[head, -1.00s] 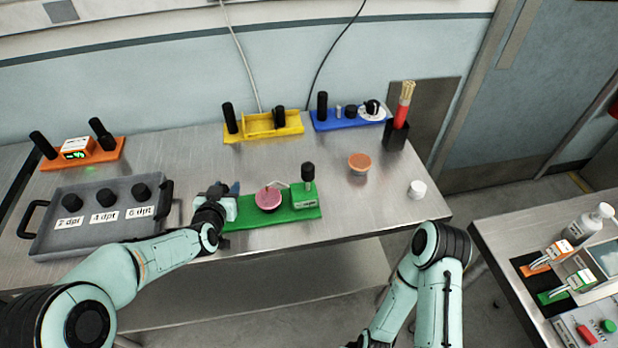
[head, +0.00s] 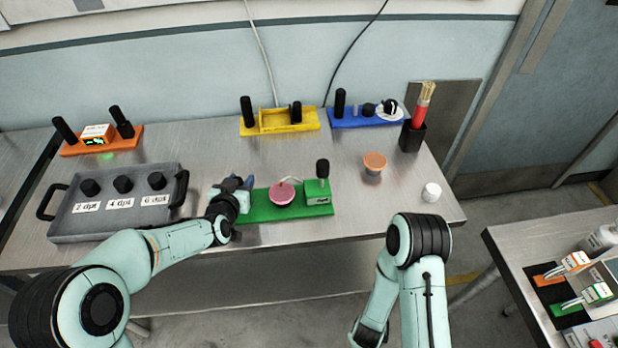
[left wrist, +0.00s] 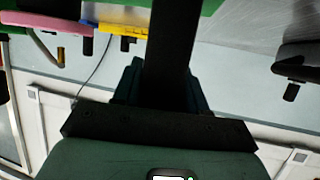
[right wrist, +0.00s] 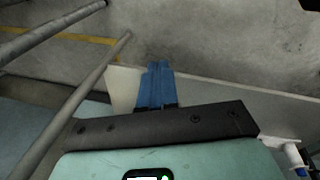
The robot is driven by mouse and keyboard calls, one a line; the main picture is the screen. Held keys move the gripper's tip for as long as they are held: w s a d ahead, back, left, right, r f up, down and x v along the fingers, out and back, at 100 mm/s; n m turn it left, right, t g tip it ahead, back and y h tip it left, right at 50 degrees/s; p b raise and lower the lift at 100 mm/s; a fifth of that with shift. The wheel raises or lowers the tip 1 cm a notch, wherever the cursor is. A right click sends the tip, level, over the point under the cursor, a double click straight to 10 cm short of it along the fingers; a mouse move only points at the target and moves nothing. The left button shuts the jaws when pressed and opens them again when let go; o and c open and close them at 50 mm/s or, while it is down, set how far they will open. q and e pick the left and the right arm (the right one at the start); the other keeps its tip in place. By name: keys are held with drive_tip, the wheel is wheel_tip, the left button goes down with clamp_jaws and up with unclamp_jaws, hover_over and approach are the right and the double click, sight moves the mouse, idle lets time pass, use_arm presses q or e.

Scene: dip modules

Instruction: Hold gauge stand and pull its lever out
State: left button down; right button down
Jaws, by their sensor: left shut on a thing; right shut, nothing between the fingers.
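The green stand (head: 262,217), which I take as the gauge stand, lies near the table's front edge. It carries a pink disc (head: 282,195) and a green block (head: 317,191) with a black knob (head: 322,168). A thin pale bar runs between block and disc. My left gripper (head: 236,184) is at the stand's left end, shut on a black post (left wrist: 174,45), seen close up in the left wrist view. The post's grip area is partly hidden. My right gripper (right wrist: 157,84) is shut and empty, pointing at the floor area; its fingers are out of the head view.
A grey tray (head: 108,222) with black knobs stands left. Orange (head: 75,150), yellow (head: 262,130) and blue (head: 345,122) stands line the back. A second table (head: 505,242) is at far right.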

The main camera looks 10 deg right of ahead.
drive_tip(key=w+d+r+n+t+h, duration=0.1)
drive_tip(key=w+d+r+n+h, duration=0.25)
drive_tip(key=r, duration=0.25)
drive_tip(key=w+d+r+n+t+h, duration=0.2)
drive_tip(key=w+r+n+h, duration=0.2)
drive_tip(key=r+n, duration=0.15)
drive_tip(key=w+a+r+n+t+h, duration=0.1)
drive_tip(key=w+a+r+t, duration=0.25)
drive_tip(key=r, duration=0.45)
drive_tip(key=w+a+r+t+h, duration=0.2)
drive_tip(key=w+r, duration=0.3)
drive_tip(key=r, duration=0.3)
drive_tip(key=w+a+r+m+t, duration=0.15)
drive_tip(key=a+r+t, duration=0.35)
drive_tip(key=r, duration=0.5)
drive_tip(key=w+a+y, duration=0.2)
drive_tip(key=a+y, duration=0.1)
drive_tip(key=a, duration=1.3)
drive_tip(key=shift+w+a+r+t, duration=0.2)
drive_tip(key=shift+a+r+t, duration=0.15)
drive_tip(key=shift+r+t, duration=0.1)
